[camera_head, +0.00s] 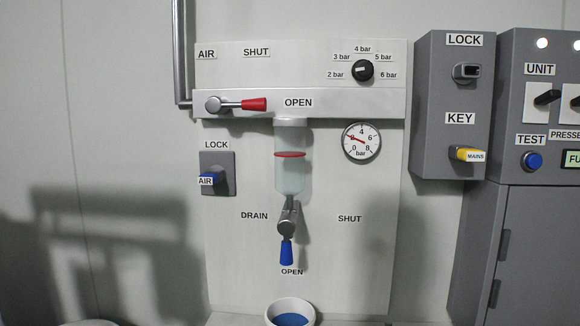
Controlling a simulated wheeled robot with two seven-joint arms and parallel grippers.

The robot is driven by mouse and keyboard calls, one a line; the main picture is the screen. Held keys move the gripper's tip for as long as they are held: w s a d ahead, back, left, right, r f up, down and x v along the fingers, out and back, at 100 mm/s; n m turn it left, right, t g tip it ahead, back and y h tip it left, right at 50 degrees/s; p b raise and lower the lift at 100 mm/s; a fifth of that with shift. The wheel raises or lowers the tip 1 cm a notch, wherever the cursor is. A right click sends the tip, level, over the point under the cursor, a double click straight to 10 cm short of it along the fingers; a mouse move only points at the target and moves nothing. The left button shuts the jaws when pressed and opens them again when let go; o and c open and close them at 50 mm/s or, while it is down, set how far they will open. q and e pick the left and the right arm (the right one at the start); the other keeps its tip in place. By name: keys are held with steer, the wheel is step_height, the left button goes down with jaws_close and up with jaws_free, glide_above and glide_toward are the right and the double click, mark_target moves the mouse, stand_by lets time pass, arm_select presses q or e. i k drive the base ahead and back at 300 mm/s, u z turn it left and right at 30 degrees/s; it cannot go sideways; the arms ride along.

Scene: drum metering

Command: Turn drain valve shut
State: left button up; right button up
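The drain valve (287,227) sits below a clear cylinder on the light panel. Its blue handle (286,252) points down at the OPEN label (292,272). The SHUT label (349,218) is to the right of the valve, and the DRAIN label (254,215) is to its left. A white cup (290,313) with blue contents stands below the handle, cut off by the bottom edge. Neither gripper shows in the head view.
The clear cylinder (291,175) has a red ring. A red-handled air valve (254,104) points right at OPEN. A pressure gauge (361,141), a black knob (363,70) and a blue AIR lock (208,179) are nearby. Grey boxes (455,50) stand right. The panel around the drain handle is clear.

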mark_target(288, 221)
steer(key=k, duration=1.1)
steer(key=u, duration=0.75)
steer(key=i, duration=0.7)
steer(key=u, duration=0.1)
